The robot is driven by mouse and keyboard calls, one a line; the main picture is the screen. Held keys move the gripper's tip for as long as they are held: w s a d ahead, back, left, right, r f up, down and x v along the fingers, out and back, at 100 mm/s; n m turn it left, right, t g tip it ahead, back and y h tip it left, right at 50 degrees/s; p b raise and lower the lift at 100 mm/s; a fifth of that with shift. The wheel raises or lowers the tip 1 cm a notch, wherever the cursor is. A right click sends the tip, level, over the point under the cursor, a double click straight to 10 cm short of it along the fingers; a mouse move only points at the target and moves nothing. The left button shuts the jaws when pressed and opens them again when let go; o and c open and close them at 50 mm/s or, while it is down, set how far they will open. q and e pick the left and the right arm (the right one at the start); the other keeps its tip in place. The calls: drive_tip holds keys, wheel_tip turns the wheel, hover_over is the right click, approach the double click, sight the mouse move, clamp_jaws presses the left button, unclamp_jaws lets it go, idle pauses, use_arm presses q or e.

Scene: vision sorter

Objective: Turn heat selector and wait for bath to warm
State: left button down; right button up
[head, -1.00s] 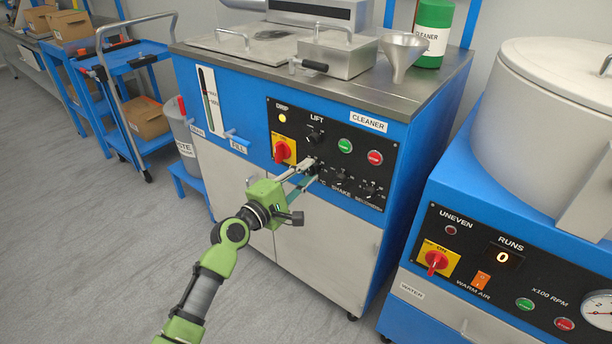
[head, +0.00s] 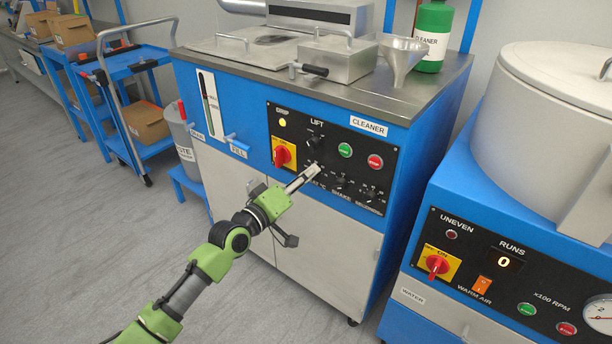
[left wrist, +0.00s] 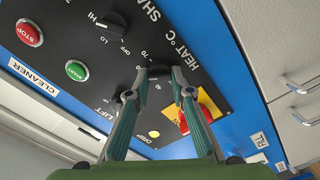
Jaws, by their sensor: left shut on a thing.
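The cleaner's black control panel (head: 333,144) is on the front of the blue cabinet. The heat selector (left wrist: 158,73) is a black knob beside the "HEAT °C" label in the left wrist view. My left gripper (head: 315,170) is at this panel, shut on the heat selector with one finger on each side. The left wrist view also shows the gripper (left wrist: 160,82) around the knob. In the head view the fingers hide most of the knob. The bath's flat metal lid (head: 265,46) lies on top of the cabinet. My right gripper is in neither view.
The red-on-yellow switch (head: 283,153), green button (head: 345,150), red button (head: 375,161) and shake knob (head: 342,181) sit close around my gripper. A yellow DRIP lamp (head: 282,122) is lit. A second blue machine (head: 480,240) stands at right.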

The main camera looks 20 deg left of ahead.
use_arm(q)
drive_tip(key=shift+m, duration=0.7)
drive_tip(key=shift+f, duration=0.1)
drive_tip(key=c, duration=1.8)
unclamp_jaws()
drive_tip(key=shift+s, duration=0.1)
drive_tip(key=v, duration=1.1)
drive_tip(key=shift+s+a, duration=0.15)
drive_tip(key=shift+s, duration=0.25)
